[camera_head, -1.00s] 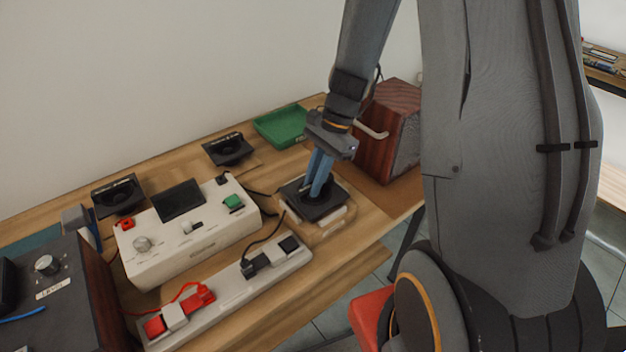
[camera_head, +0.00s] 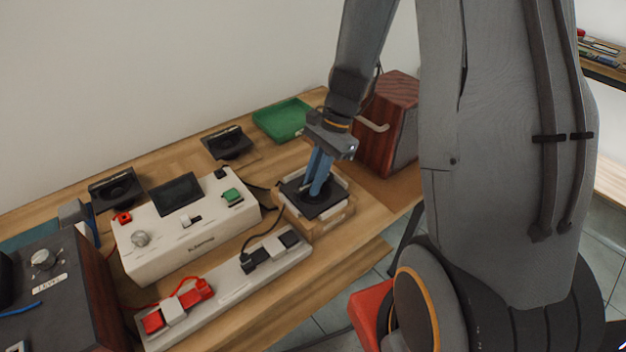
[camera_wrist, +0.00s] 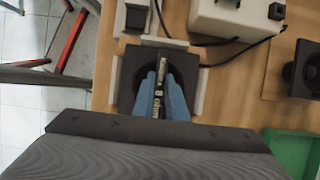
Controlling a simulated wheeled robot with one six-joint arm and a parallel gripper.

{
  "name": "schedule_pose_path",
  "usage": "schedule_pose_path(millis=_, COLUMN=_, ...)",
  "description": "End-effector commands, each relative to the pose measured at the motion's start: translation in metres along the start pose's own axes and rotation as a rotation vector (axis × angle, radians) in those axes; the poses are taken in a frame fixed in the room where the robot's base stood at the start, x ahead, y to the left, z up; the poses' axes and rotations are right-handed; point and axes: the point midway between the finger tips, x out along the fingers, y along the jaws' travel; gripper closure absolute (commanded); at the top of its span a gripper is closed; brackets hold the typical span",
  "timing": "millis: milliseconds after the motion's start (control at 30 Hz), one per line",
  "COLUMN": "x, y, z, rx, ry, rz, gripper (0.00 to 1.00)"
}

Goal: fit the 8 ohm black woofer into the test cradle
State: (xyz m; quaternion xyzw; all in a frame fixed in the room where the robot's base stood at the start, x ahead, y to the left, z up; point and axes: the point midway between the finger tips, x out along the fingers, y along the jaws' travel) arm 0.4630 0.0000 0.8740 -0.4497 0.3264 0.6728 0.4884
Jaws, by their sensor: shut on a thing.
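The black woofer (camera_head: 299,200) is a dark square plate with a round middle. My gripper (camera_head: 318,186) is shut on it from above, its blue fingers on the woofer's middle. The test cradle (camera_head: 330,212), a wooden block with pale rails, lies under and around the woofer. The woofer looks level within the rails; I cannot tell whether it is fully seated.
A white tester box (camera_head: 200,240) and a power strip (camera_head: 225,287) stand left of the cradle. Two other black speakers (camera_head: 228,143) (camera_head: 115,187) sit behind. A green tray (camera_head: 284,119) and a wooden speaker cabinet (camera_head: 390,125) stand beyond. A cable runs near the cradle.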

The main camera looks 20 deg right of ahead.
Motion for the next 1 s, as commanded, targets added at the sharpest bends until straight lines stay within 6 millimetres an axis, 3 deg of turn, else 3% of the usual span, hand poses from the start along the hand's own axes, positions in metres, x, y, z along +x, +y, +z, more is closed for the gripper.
schedule_pose_path(millis=33, x=-0.001, y=0.000, z=0.000, rx=0.000, ry=0.000, rz=-0.001, gripper=0.84)
schedule_pose_path(millis=167, x=-0.001, y=0.000, z=0.000, rx=0.000, ry=0.000, rz=-0.001, gripper=0.66)
schedule_pose_path(millis=467, x=-0.002, y=0.000, z=0.000, rx=0.000, ry=0.000, rz=0.000, gripper=0.66)
schedule_pose_path(millis=1000, x=-0.072, y=0.000, z=-0.001, rx=-0.001, ry=0.001, rz=-0.002, gripper=0.66)
